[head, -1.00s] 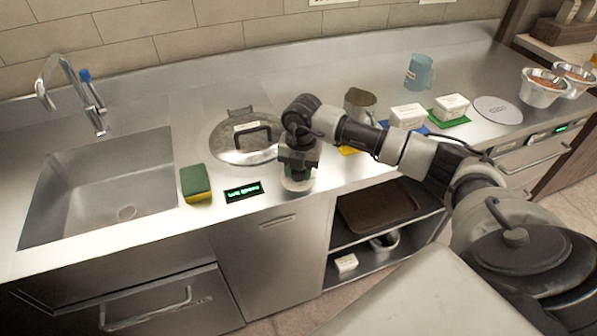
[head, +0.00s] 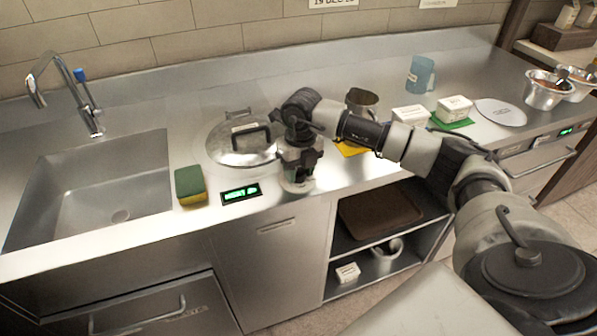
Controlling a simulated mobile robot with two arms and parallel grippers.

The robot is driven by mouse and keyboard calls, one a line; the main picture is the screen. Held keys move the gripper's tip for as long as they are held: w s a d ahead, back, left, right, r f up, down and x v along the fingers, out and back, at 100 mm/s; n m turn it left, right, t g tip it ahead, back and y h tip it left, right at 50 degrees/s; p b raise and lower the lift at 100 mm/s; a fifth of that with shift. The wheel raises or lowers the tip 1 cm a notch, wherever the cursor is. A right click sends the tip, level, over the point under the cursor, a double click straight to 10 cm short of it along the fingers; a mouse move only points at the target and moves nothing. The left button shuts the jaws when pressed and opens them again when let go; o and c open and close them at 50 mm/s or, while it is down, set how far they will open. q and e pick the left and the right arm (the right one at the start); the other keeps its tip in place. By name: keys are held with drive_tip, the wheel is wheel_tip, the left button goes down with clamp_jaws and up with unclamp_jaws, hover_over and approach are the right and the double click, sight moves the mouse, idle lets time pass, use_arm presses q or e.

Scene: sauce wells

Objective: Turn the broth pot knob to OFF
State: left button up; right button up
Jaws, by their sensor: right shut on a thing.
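The broth pot (head: 228,153) is set into the counter, with its lid and dark handle on top. A small display (head: 240,194) with green lettering sits in front of it; I cannot read the text surely. My right gripper (head: 299,181) points down at the counter's front, just right of the display. It is shut on the broth pot knob (head: 299,187), a pale round piece mostly hidden beneath the fingers. The knob's marks cannot be made out. My left gripper is not in view.
A green and yellow sponge (head: 190,186) lies left of the display, beside the sink (head: 95,190). A metal container (head: 362,102), a yellow cloth (head: 350,148), white tubs (head: 455,107) and a blue jug (head: 420,74) stand to the right. Open shelves (head: 385,225) are below.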

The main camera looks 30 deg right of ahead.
sight(300, 170)
drive_tip(key=shift+r, duration=0.1)
idle(0.3)
drive_tip(key=o, duration=0.9)
drive_tip(key=shift+o, duration=0.2)
wheel_tip(300, 170, up, 11)
drive_tip(key=b, duration=0.1)
drive_tip(key=shift+d, duration=0.3)
drive_tip(key=shift+f, duration=0.2)
